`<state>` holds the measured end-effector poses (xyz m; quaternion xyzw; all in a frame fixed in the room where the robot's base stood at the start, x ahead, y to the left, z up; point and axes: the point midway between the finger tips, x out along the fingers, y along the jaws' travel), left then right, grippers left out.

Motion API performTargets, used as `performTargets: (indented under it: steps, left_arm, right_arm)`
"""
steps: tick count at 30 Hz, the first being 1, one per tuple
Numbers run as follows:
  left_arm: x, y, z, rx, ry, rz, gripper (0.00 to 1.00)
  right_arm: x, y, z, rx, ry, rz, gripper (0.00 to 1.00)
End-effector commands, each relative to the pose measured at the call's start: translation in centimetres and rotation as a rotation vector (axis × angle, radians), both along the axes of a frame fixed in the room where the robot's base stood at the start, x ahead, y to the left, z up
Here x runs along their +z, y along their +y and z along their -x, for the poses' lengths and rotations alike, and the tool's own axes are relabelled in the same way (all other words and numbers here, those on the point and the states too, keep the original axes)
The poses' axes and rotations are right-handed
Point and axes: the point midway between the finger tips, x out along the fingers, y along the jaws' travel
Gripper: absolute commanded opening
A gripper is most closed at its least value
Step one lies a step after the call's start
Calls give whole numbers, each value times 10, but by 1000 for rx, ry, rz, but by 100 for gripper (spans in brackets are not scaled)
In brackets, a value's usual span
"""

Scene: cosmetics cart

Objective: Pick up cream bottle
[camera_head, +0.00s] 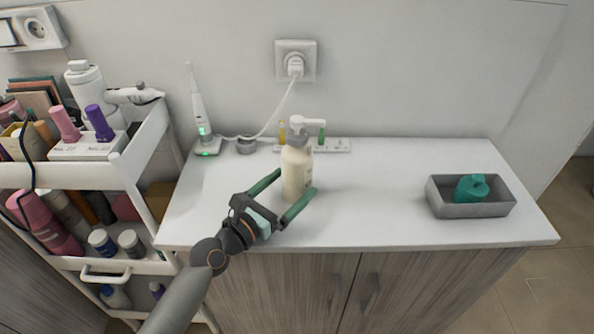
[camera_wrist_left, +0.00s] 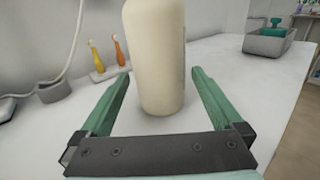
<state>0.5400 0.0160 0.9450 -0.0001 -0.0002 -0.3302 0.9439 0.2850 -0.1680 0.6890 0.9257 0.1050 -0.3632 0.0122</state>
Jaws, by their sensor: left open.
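The cream bottle (camera_head: 297,172) is a cream-coloured pump bottle with a white pump head. It stands upright on the white cabinet top. My left gripper (camera_head: 290,190) is open, with its two green fingers on either side of the bottle's lower body. In the left wrist view the bottle (camera_wrist_left: 157,55) stands between and a little beyond the open fingers (camera_wrist_left: 160,85), with gaps visible on both sides. Its top is cut off in that view. My right gripper is not in view.
An electric toothbrush (camera_head: 200,115) and a small grey cup (camera_head: 246,146) stand at the back left. A loaded white cart (camera_head: 130,165) is at the left.

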Motion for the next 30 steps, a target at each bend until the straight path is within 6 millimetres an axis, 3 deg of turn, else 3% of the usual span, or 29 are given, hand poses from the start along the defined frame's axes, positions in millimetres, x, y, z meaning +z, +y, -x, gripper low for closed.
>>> performTargets:
  steps: [6,14,30]
  left_arm:
    - [0,-15,-19,0,-1,1,100]
    - [0,-16,-20,0,0,0,100]
    - [0,-16,-20,0,1,-1,39]
  right_arm:
    - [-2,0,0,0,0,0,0]
    - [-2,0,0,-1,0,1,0]
    - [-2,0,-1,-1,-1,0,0]
